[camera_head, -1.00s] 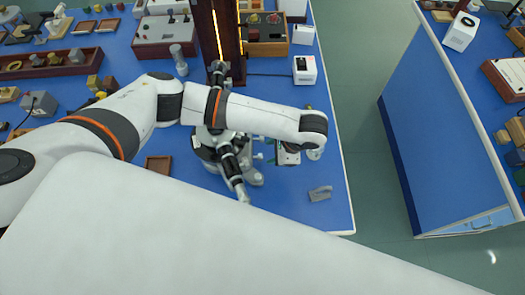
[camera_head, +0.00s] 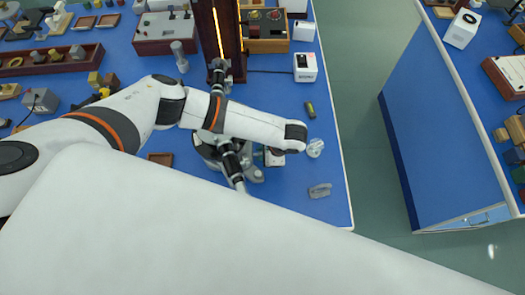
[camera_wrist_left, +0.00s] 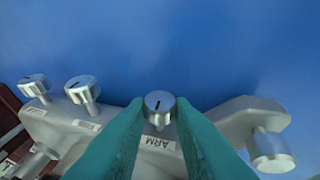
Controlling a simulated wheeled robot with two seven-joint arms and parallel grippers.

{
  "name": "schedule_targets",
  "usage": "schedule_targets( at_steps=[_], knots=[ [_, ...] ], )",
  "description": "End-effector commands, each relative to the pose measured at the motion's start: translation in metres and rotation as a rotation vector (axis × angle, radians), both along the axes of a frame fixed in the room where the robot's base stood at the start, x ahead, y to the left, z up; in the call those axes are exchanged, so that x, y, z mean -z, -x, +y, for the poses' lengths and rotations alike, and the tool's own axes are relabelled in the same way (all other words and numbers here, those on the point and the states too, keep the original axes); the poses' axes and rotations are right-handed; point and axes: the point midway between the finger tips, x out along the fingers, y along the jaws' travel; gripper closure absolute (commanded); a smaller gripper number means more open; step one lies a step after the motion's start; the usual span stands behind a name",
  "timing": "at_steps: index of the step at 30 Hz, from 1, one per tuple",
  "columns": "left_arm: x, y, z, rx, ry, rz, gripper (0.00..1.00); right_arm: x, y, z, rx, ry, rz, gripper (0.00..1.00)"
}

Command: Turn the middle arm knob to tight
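In the left wrist view, a silver round knob (camera_wrist_left: 159,101) with a black index line stands on a grey metal arm, above a label that reads ARM. The line points roughly up and down in the picture. My left gripper (camera_wrist_left: 160,104) has its two teal fingers on either side of this knob, apparently touching both sides. Two more silver knobs (camera_wrist_left: 82,90) (camera_wrist_left: 34,86) stand to the left, and a larger knob (camera_wrist_left: 272,151) to the right. In the head view, the spectrometer (camera_head: 232,160) is partly hidden under my left arm, and the fingertips are hidden.
A grey metal piece (camera_head: 320,190), a clear glass piece (camera_head: 315,148) and a small dark green cylinder (camera_head: 310,109) lie right of the spectrometer. A tall dark wooden housing (camera_head: 225,40) with a glowing slit stands behind. The table's right edge is near.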

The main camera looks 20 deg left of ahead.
Motion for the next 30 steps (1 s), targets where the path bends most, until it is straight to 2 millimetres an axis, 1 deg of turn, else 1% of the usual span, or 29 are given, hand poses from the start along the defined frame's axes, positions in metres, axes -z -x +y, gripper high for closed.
schedule_targets(
  at_steps=[1,2,3,8,14,20,30],
  knots=[
    [0.0,0.0,0.0,0.0,0.0,0.001,0.93,0.0,0.0,0.0,0.0,0.0,0.0,0.64],
    [0.0,0.0,0.0,0.0,0.0,0.001,0.98,0.0,0.0,0.0,0.0,0.0,0.0,0.64],
    [0.0,0.0,0.0,0.0,0.0,0.001,1.0,0.0,0.0,0.0,0.0,0.0,0.0,0.64],
    [0.0,0.0,0.0,-0.002,0.004,0.011,1.0,0.0,0.0,0.0,-0.001,0.0,0.0,0.64],
    [-0.001,-0.001,0.001,-0.005,0.031,0.074,1.0,-0.001,-0.001,-0.002,-0.002,0.003,-0.002,0.64],
    [0.0,-0.004,0.002,-0.007,0.084,0.2,1.0,0.001,-0.002,-0.005,-0.002,0.007,-0.002,0.64],
    [0.003,-0.01,0.004,-0.005,0.18,0.426,1.0,0.017,-0.003,-0.006,-0.002,0.008,-0.004,0.64]
  ],
)
